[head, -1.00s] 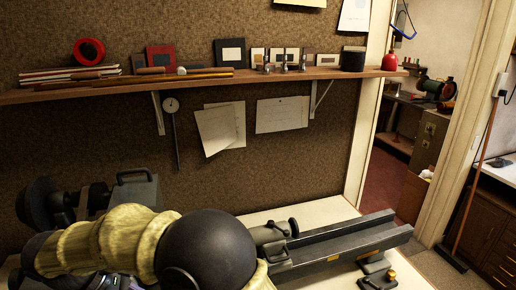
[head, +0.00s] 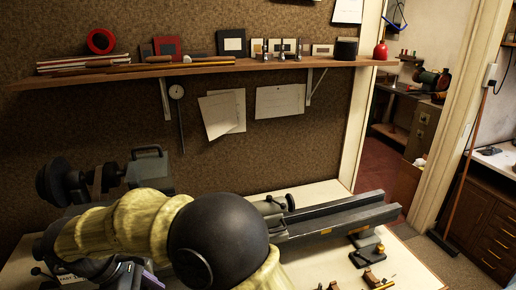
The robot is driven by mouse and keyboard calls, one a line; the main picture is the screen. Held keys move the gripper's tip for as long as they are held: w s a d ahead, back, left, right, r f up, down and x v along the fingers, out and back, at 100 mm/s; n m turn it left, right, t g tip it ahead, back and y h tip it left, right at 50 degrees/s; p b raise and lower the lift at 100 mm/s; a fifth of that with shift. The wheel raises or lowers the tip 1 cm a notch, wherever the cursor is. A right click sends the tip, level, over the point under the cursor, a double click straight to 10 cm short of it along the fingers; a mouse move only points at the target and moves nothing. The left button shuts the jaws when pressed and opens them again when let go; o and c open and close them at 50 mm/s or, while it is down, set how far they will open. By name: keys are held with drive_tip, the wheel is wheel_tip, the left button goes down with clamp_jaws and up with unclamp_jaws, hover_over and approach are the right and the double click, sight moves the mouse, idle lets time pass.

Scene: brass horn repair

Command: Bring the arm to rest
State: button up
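My arm (head: 115,230), with pale yellow padded sleeves and a large black ball-shaped joint (head: 218,240), stretches across the lower left of the head view. It hides part of the bench and the machine behind it. The arm leaves the picture at the bottom edge, past the black joint. My gripper is not in view, so whether it is open or holds anything does not show.
A lathe-like machine with a long dark bed (head: 330,220) stands on the pale bench (head: 300,265) behind my arm. Small tools (head: 369,277) lie at the bench's front right. A wooden shelf (head: 230,67) crosses the wall above. A doorway opens at right.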

drive_tip(key=w+d+f+m+g+y, duration=0.15)
drive_tip(key=w+d+m, duration=0.35)
drive_tip(key=d, duration=0.6)
drive_tip(key=s+d+f+m+t+y, duration=0.1)
drive_tip(key=s+d+f+m+y, duration=0.1)
drive_tip(key=d+m, duration=0.6)
drive_tip(key=s+d+f+m+t+y, duration=0.1)
drive_tip(key=d+m, duration=0.6)
drive_tip(key=d, duration=1.1)
drive_tip(key=shift+s+f+m+y, duration=0.4)
drive_tip(key=shift+f+y, duration=0.25)
drive_tip(key=shift+f, duration=0.2)
drive_tip(key=shift+t, duration=0.25)
drive_tip(key=shift+w, duration=0.15)
